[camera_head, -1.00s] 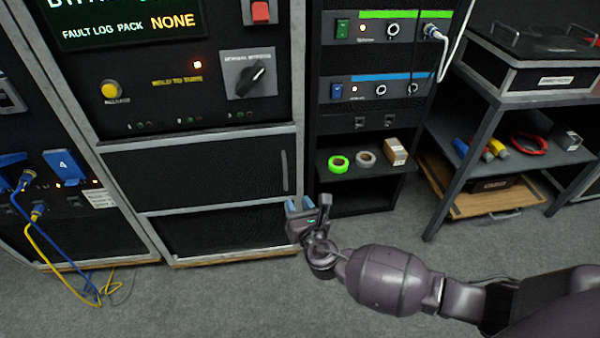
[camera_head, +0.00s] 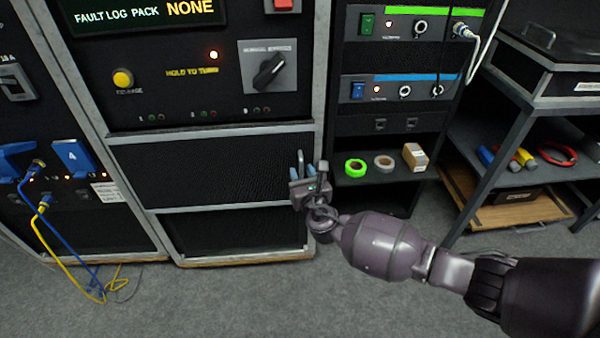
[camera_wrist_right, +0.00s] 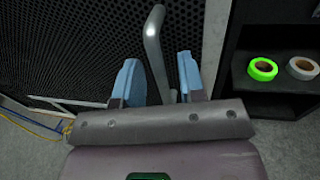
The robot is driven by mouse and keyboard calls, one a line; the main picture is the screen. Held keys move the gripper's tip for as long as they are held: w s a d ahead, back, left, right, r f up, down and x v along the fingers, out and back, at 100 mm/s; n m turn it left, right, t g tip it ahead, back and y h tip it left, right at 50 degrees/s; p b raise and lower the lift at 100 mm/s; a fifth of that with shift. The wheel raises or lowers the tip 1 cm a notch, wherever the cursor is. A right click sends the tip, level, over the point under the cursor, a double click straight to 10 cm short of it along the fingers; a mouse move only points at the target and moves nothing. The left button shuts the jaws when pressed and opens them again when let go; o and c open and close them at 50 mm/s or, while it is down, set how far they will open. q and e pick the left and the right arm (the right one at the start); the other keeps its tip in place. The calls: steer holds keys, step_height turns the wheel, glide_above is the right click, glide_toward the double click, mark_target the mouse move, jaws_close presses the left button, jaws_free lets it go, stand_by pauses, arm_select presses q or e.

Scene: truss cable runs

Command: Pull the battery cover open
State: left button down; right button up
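The battery cover (camera_head: 205,168) appears to be the black mesh panel below the control panel; it looks shut in its grey frame. Its grey upright bar handle (camera_head: 300,158) is at the right edge. My right gripper (camera_head: 302,173) is at the lower part of this handle, with blue fingertips. In the right wrist view, the handle (camera_wrist_right: 153,45) runs down between the spread fingers of the right gripper (camera_wrist_right: 160,82). The fingers stand on either side of it, with visible gaps. The handle's lower end is partly hidden behind the gripper body. My left gripper is not in view.
A second black panel (camera_head: 240,230) lies below the cover. To the right, an open shelf holds a green tape roll (camera_head: 355,167), a grey roll (camera_head: 384,163) and a small box (camera_head: 415,156). Blue and yellow cables (camera_head: 70,255) hang at the left.

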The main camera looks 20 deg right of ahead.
steer(key=shift+w, duration=0.5)
jaws_close()
steer(key=shift+s, duration=0.1)
